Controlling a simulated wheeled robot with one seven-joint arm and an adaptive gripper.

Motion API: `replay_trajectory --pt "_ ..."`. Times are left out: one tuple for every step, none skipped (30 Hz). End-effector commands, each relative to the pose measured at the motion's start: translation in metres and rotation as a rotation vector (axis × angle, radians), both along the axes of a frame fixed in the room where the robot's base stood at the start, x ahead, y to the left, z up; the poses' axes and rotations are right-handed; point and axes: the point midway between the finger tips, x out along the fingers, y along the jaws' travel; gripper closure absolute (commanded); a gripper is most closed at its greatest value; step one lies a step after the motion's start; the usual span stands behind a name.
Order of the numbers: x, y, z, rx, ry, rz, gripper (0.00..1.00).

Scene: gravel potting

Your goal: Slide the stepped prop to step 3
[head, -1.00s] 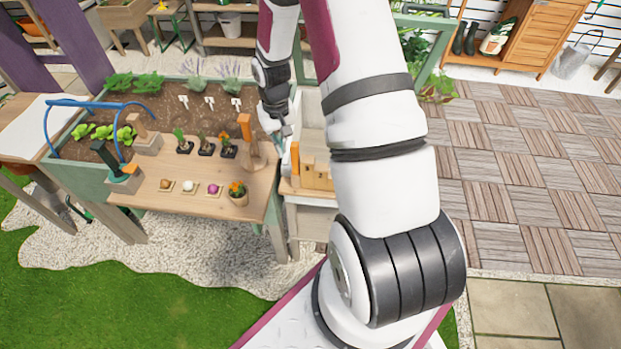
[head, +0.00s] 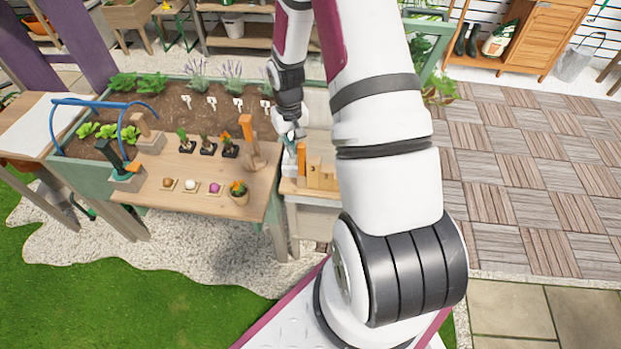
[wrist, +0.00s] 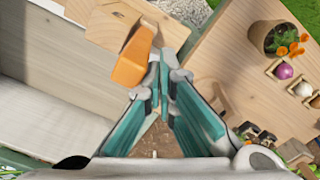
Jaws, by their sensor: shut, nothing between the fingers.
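The stepped prop (head: 322,175) is a pale wooden block with stepped top edges, on the small bench right of the potting table in the head view. An orange upright piece (head: 301,158) stands at its left end. In the wrist view the orange piece (wrist: 133,60) shows large, beside pale wood (wrist: 112,24) that seems to be the prop. My gripper (head: 294,141) is just behind and left of the orange piece. In the wrist view its teal fingers (wrist: 160,72) are shut and empty, close beside the orange piece; I cannot tell whether they touch it.
The potting table (head: 205,207) holds a flower pot (head: 238,192), several seedlings, bulbs and another orange-handled wooden tool (head: 248,140). A planter bed (head: 175,100) lies behind. A green-framed panel (head: 428,45) stands beyond my arm. Paving at the right is clear.

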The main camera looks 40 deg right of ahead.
Motion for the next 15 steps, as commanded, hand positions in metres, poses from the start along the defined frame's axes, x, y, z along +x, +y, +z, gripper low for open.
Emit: replay_trajectory --pt "-0.002 -0.001 0.000 0.000 0.001 -0.001 1.00" --pt "-0.003 -0.002 0.000 0.000 0.001 -0.001 1.00" --pt "-0.004 -0.003 0.000 0.000 0.001 -0.001 1.00" --pt "-0.005 -0.003 0.000 0.000 0.001 -0.001 1.00" --pt "-0.005 -0.004 0.000 0.000 0.001 -0.001 1.00" --pt "-0.006 -0.005 0.000 0.000 0.001 -0.002 1.00" --pt "-0.007 -0.005 0.000 0.000 0.001 -0.002 1.00" --pt "-0.008 -0.006 0.000 0.000 0.000 -0.002 1.00" --pt "-0.009 -0.007 0.000 0.000 0.000 -0.002 1.00" --pt "-0.010 -0.007 0.000 0.000 0.000 -0.002 1.00" --pt "-0.010 -0.008 0.000 0.000 0.000 -0.002 1.00" --pt "-0.011 -0.009 0.000 0.000 0.000 -0.002 1.00" --pt "-0.012 -0.009 0.000 0.000 0.000 -0.002 1.00" --pt "-0.013 -0.010 0.000 0.000 0.000 -0.002 1.00" --pt "-0.014 -0.010 0.000 0.000 0.001 -0.001 1.00"
